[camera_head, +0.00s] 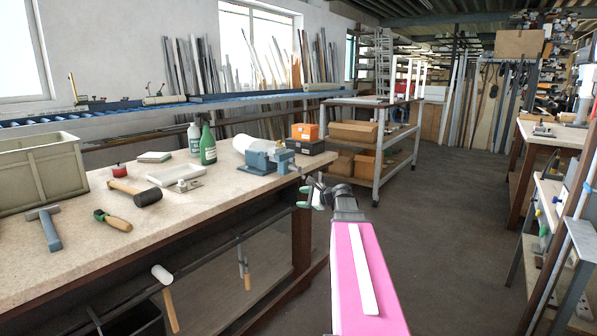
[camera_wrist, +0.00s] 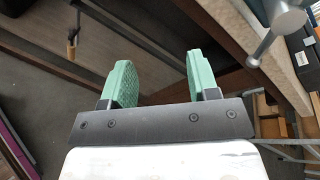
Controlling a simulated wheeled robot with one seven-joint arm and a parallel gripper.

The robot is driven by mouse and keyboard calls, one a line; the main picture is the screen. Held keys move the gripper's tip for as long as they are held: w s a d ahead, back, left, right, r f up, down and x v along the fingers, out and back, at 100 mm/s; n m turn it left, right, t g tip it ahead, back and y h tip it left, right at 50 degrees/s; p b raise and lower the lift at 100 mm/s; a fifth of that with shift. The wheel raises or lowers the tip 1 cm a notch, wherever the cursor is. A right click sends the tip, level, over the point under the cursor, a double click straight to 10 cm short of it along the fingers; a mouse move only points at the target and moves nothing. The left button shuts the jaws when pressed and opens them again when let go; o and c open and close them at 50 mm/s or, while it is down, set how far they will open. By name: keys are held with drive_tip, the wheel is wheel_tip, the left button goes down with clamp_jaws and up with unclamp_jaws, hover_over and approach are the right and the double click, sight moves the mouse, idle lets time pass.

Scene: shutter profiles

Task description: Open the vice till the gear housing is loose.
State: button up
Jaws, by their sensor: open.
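The blue-grey vice (camera_head: 262,159) stands near the right end of the workbench. A pale block (camera_head: 243,143) shows at its jaws and looks like the gear housing; the grip on it is too small to make out. The vice's screw end and bar handle (camera_head: 297,168) point to the right, towards my gripper. In the wrist view the handle (camera_wrist: 263,45) with a round grey end is at the upper right, beyond the right finger. My gripper (camera_head: 316,189) is open and empty off the bench's right edge; its green fingers (camera_wrist: 160,82) are apart, not touching the handle.
A shelf rack (camera_head: 385,150) with boxes stands behind.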

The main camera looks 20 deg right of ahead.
sight(299, 169)
drive_tip(key=w+d+r+m+t, duration=0.2)
drive_tip(key=d+r+m+t, duration=0.15)
drive_tip(key=d+r, duration=0.4)
drive_tip(key=shift+m+y, duration=0.25)
drive_tip(key=shift+y, duration=0.05)
drive_tip(key=x, duration=1)
drive_tip(key=shift+w+a+r, duration=0.25)
drive_tip(key=shift+w+r, duration=0.05)
drive_tip(key=shift+w, duration=0.05)
clamp_jaws()
